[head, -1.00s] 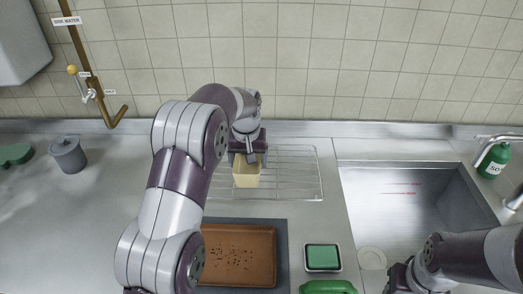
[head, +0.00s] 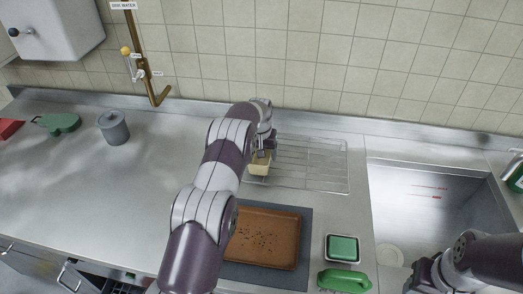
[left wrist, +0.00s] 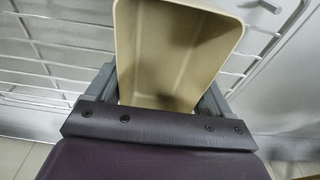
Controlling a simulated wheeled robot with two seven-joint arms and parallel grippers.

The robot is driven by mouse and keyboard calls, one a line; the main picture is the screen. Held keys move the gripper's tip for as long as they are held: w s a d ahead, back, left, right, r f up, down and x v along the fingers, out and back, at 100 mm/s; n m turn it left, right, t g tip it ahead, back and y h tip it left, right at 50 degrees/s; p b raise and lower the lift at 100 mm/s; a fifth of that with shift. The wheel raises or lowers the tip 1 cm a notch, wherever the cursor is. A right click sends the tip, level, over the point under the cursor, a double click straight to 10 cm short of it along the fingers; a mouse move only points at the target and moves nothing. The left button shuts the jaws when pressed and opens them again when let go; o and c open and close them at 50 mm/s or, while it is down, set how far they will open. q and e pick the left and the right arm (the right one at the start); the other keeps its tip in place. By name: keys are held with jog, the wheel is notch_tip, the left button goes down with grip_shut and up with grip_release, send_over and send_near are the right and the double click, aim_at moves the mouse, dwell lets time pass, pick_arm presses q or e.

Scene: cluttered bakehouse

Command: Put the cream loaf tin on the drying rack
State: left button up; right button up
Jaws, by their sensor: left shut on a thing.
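The cream loaf tin (head: 261,168) is held over the left end of the wire drying rack (head: 318,187). My left gripper (head: 263,152) is shut on it. I cannot tell whether the tin's base touches the wires. My right gripper (head: 418,280) is at the bottom right by the sink; its fingers are not clear.
A brown baking tray (head: 240,258) on a dark mat lies in front of the rack. A green sponge in a dish (head: 343,248) and a green brush (head: 343,281) are near the sink (head: 430,190). The rack's right part is bare.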

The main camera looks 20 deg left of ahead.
aim_at(261, 161)
pick_arm(q)
jog(key=shift+w, duration=0.1)
jog(key=shift+f+b, duration=0.15)
jog(key=shift+b, duration=0.15)
jog(key=o, duration=1)
jog(key=shift+o, duration=0.2)
jog(key=shift+r, duration=0.2)
jog(key=r, duration=0.4)
jog(key=shift+s+d+r+b, duration=0.1)
jog(key=shift+s+r+b, duration=0.3)
notch_tip(261, 161, up, 7)
jog(key=s+p, duration=0.1)
jog(key=p, duration=0.3)
jog(key=s+d+r+m, duration=0.2)
jog(key=s+d+r, duration=0.3)
jog(key=s+d, duration=0.5)
jog(key=s+d+m, duration=0.1)
jog(key=s+d, duration=0.2)
jog(key=s, duration=1.9)
jog(key=shift+s, duration=0.4)
